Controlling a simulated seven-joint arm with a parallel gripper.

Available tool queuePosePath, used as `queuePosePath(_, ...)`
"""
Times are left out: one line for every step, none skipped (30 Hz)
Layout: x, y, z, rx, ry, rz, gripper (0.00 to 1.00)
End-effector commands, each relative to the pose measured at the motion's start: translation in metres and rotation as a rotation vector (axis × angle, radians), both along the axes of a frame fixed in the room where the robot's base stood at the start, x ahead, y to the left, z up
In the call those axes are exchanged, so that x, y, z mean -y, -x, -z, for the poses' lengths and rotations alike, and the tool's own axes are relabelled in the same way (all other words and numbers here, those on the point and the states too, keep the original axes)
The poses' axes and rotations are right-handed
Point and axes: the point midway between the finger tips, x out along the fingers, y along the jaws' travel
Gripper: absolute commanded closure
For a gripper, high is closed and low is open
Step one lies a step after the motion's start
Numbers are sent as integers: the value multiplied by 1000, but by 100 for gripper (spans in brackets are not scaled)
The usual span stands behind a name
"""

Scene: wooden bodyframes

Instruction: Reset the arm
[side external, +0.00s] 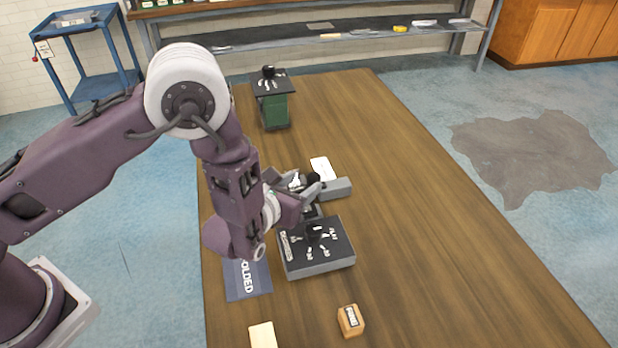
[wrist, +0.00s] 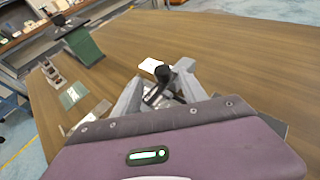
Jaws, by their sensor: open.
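My gripper (side external: 299,184) is over the middle of the wooden table, in the side view, with its fingers apart. In the wrist view my gripper (wrist: 158,88) has a grey finger on each side of a black round knob (wrist: 163,73). The knob also shows by the fingers in the side view (side external: 314,179). Whether the fingers touch it I cannot tell. The knob's base is partly hidden by my gripper. A grey box with a black top and white markings (side external: 320,262) sits just in front of my gripper in the side view.
A green box with a black top (side external: 275,110) stands at the far end. A white card (side external: 322,167) lies behind a grey block (side external: 338,189). A dark blue lettered mat (side external: 247,284), a small labelled wooden block (side external: 351,320) and a cream block (side external: 262,336) are nearer. The table's right side (side external: 440,250) is clear.

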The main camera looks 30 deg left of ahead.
Motion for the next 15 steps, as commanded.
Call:
queuePosePath(1, 6, -3, 0, 0, 2, 50)
queuePosePath(0, 9, -4, -1, 0, 2, 50)
queuePosePath(0, 11, -5, 0, -1, 1, 50)
queuePosePath(0, 12, -5, 1, 0, 1, 50)
queuePosePath(0, 12, -6, 1, 0, 1, 50)
queuePosePath(0, 13, -6, 2, 1, 1, 50)
queuePosePath(0, 13, -6, 2, 1, 0, 50)
queuePosePath(0, 13, -6, 2, 1, 0, 50)
queuePosePath(0, 12, -6, 1, 1, 0, 50)
queuePosePath(0, 12, -6, 1, 1, 0, 50)
queuePosePath(0, 12, -6, 1, 1, 0, 50)
queuePosePath(0, 12, -6, 1, 0, 0, 50)
queuePosePath(0, 12, -6, 1, 0, 0, 50)
queuePosePath(0, 12, -6, 1, 0, 0, 50)
queuePosePath(-1, 12, -6, 2, 1, -3, 50)
